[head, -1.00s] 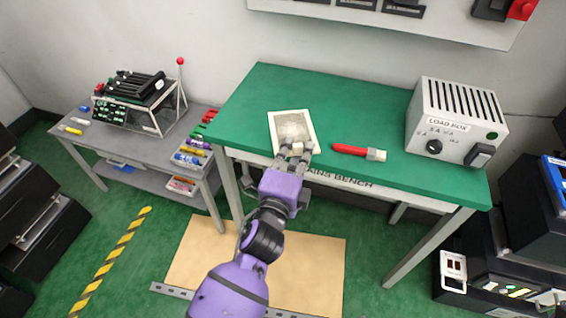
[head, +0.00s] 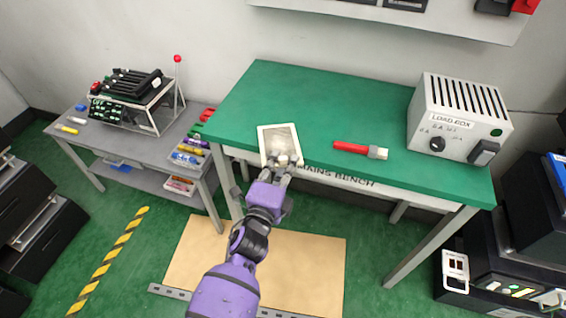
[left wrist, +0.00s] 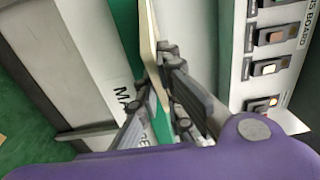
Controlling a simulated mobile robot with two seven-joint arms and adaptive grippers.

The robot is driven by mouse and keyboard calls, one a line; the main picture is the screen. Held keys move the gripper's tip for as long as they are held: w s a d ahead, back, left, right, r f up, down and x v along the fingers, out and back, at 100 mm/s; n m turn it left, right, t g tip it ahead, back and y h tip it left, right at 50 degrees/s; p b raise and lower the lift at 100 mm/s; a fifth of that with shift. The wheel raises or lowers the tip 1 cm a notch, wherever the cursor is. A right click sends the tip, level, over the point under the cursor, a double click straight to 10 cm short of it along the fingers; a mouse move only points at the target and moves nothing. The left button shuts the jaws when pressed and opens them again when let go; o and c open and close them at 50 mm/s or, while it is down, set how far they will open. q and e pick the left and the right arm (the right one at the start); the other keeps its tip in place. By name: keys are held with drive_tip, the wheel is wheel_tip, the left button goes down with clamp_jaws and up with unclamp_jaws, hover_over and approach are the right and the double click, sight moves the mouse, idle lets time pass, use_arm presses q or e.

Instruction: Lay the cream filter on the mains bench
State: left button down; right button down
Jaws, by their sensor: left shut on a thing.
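The cream filter (head: 267,144) is a flat panel with a pale frame and a greyish middle. My left gripper (head: 284,162) is shut on its near edge, at the front edge of the green-topped mains bench (head: 325,108). In the left wrist view the filter (left wrist: 149,38) shows edge-on as a thin cream strip between the fingertips (left wrist: 162,62). The filter covers part of the bench top near its front left; I cannot tell whether it touches the top. My right gripper is not in view.
A red-handled brush (head: 358,149) lies right of the filter. The grey load box (head: 458,120) stands at the bench's right end. A lower grey table (head: 150,150) with a rack stands left. The bench's back and middle are clear. A switch board (left wrist: 270,60) shows in the left wrist view.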

use_arm(q)
drive_tip(key=shift+f, duration=0.2)
drive_tip(key=c, duration=1.9)
unclamp_jaws()
drive_tip(key=shift+r, duration=0.15)
